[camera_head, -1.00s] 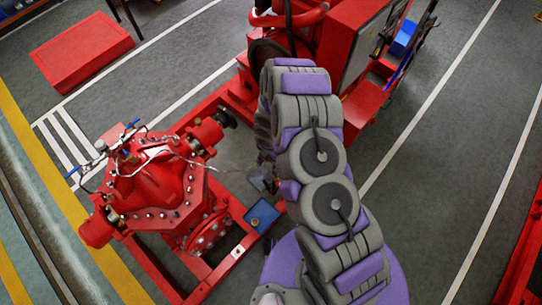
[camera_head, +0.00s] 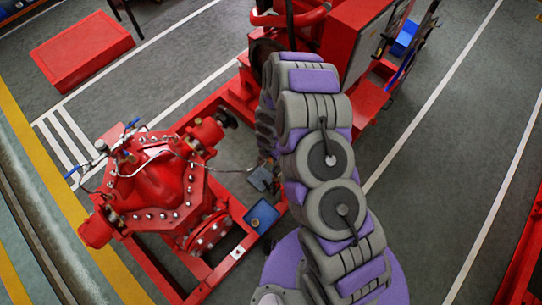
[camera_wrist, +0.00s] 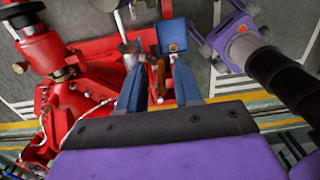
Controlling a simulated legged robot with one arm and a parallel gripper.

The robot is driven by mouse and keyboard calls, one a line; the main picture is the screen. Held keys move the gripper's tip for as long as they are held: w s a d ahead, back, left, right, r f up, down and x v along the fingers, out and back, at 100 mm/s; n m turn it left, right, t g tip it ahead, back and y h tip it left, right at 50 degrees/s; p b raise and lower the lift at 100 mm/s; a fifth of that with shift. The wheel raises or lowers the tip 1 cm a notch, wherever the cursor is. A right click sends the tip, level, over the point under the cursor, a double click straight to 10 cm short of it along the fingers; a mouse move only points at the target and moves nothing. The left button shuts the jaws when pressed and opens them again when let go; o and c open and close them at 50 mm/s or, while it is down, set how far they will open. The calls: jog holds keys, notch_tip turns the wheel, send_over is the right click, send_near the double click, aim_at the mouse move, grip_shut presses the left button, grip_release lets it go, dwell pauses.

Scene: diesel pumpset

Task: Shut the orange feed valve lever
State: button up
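My gripper (camera_wrist: 159,68) shows in the wrist view with its two blue-grey fingers apart. A small orange-brown lever (camera_wrist: 161,76) appears in the gap between them, near the fingertips. I cannot tell whether either finger touches it. A grey metal cylindrical part (camera_wrist: 131,48) is just beyond the left finger. The orange lever cannot be made out there.
The red pump (camera_head: 155,185) with thin hoses stands left of my gripper. The red engine cabinet (camera_head: 350,40) is beyond my arm. Open grey floor lies to the right.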

notch_tip(320, 180, up, 15)
jog(key=b, duration=0.1)
jog(key=shift+a+b, duration=0.35)
jog(key=shift+a, duration=0.05)
jog(key=shift+s+r, duration=0.1)
dwell(0.4)
